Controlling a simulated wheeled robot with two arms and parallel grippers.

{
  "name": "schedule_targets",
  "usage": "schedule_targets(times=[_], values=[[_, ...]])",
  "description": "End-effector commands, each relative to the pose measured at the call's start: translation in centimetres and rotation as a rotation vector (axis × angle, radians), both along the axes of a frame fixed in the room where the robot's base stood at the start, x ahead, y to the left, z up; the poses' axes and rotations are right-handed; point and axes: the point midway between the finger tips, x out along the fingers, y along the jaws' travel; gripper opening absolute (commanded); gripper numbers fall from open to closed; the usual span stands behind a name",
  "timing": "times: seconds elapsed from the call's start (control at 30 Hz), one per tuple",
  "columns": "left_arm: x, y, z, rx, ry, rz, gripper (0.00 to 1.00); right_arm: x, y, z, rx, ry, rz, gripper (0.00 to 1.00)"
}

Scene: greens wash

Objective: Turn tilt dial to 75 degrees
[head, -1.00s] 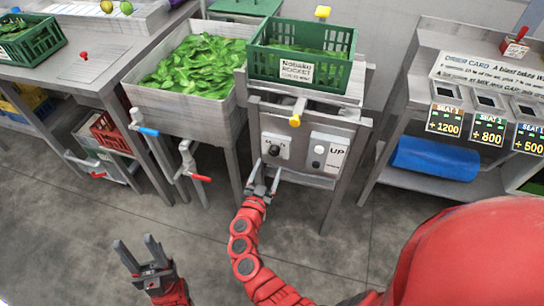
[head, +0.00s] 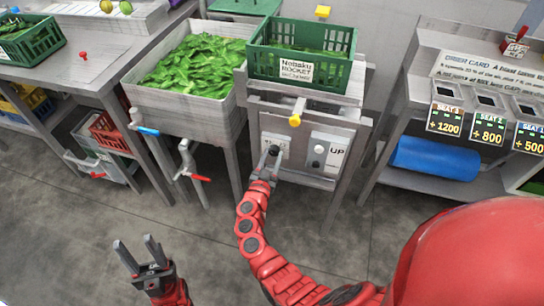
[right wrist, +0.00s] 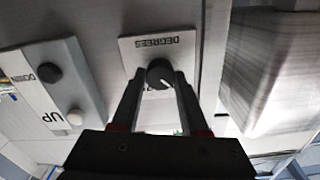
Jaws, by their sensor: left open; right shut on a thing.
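The tilt dial (right wrist: 159,75) is a round black knob with a white pointer mark, on a white plate (right wrist: 135,50) lettered DEGREES in the right wrist view. In the head view the dial (head: 273,149) is on the front panel below the green crate. My right gripper (head: 269,162) reaches it from below; its two fingers (right wrist: 159,78) are on either side of the knob and shut on it. The plate's scale numbers are too small or hidden to read. My left gripper (head: 141,252) is open and empty, over the floor at lower left.
The UP/DOWN button plate (head: 327,152) is just right of the dial. A yellow-ended handle (head: 295,120) sticks out above. A green crate (head: 340,72) stands on top.

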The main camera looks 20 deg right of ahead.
Motion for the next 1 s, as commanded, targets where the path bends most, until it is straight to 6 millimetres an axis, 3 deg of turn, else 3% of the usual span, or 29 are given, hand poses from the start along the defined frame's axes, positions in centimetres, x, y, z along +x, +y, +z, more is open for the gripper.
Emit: schedule_targets(times=[0.03,0.1,0.57,1.0], values=[[0.0,0.0,0.0,0.000,0.000,0.000,0.50,0.0,0.0,0.0,0.000,0.000,0.000,0.11],[0.0,0.0,0.0,0.000,0.000,0.000,0.50,0.0,0.0,0.0,0.000,0.000,0.000,0.00],[0.0,0.0,-0.2,0.000,0.000,0.000,0.50,0.0,-0.1,-0.1,0.069,-0.044,-0.002,0.00],[0.0,0.0,-2.2,0.000,0.000,0.000,0.50,-0.1,-0.1,-0.6,0.375,-0.249,-0.001,0.00]])
